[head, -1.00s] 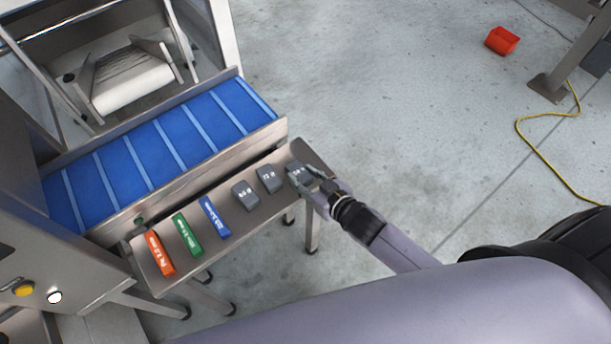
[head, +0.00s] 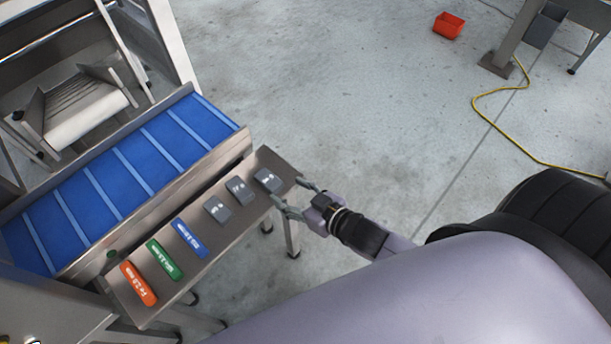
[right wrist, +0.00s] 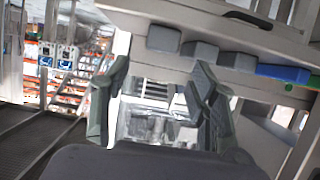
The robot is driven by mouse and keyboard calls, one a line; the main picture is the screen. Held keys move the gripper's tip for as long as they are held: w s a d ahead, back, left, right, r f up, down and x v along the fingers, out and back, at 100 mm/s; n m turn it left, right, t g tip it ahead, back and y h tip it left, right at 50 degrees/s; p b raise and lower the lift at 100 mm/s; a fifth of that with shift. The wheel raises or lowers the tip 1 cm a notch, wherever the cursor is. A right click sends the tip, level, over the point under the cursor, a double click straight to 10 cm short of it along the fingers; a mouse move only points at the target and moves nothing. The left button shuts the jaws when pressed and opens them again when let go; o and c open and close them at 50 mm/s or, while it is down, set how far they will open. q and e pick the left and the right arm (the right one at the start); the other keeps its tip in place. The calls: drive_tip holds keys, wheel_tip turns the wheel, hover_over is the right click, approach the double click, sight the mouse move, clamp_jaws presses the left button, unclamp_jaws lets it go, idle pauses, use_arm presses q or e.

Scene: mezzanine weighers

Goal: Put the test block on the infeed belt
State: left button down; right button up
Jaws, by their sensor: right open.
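Several small blocks stand in a row on a narrow metal shelf (head: 262,215) in the head view. They are an orange block (head: 138,283), a green block (head: 164,260), a blue block (head: 190,238) and three grey blocks, the rightmost (head: 268,181) closest to my right gripper. I cannot tell which is meant as the test block. The blue infeed belt (head: 125,168) runs behind the shelf and is empty. My right gripper (head: 287,190) is open and empty at the shelf's right end, apart from the rightmost grey block. In the right wrist view its fingers (right wrist: 160,78) are spread. My left gripper is out of view.
A raised metal side rail (head: 190,185) separates the shelf from the belt. A metal frame with a white roller (head: 88,118) stands behind the belt.

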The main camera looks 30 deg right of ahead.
drive_tip(key=v, duration=0.5)
drive_tip(key=shift+r, duration=0.1)
drive_tip(key=shift+d, duration=0.1)
